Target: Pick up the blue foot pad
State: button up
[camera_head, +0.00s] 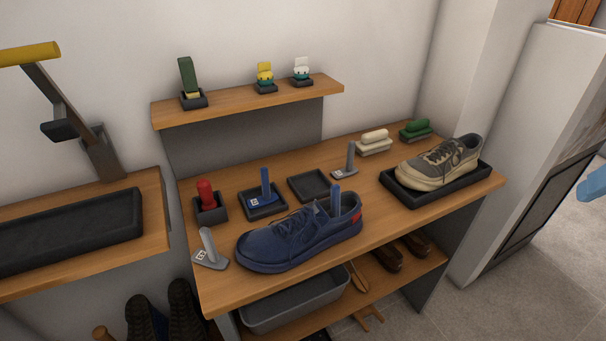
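A blue foot pad (262,200) sits in a small black square tray (279,212) on the wooden bench. It is a flat blue plate with a pale label and an upright blue post. A blue shoe (285,242) stands in front of it, and a similar blue post (336,197) sticks up from the shoe's opening; whatever is below that post is hidden. Two grey pads with posts lie on the bench, one at the front left (209,252) and one at the back (347,168).
An empty black tray (310,186) is right of the pad's tray, and a red-topped item in a black holder (211,212) is left. A grey-beige shoe (440,164) sits in a larger tray. A shelf (225,113) overhangs behind. A yellow-handled lever (30,53) stands at left.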

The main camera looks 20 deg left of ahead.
aim_at(267, 198)
jog(key=z, duration=0.55)
jog(key=i, duration=0.8)
jog(key=u, duration=2.15)
jog(key=k, duration=0.5)
jog(key=u, duration=0.25)
jog(key=i, duration=0.5)
jog(key=z, duration=0.05)
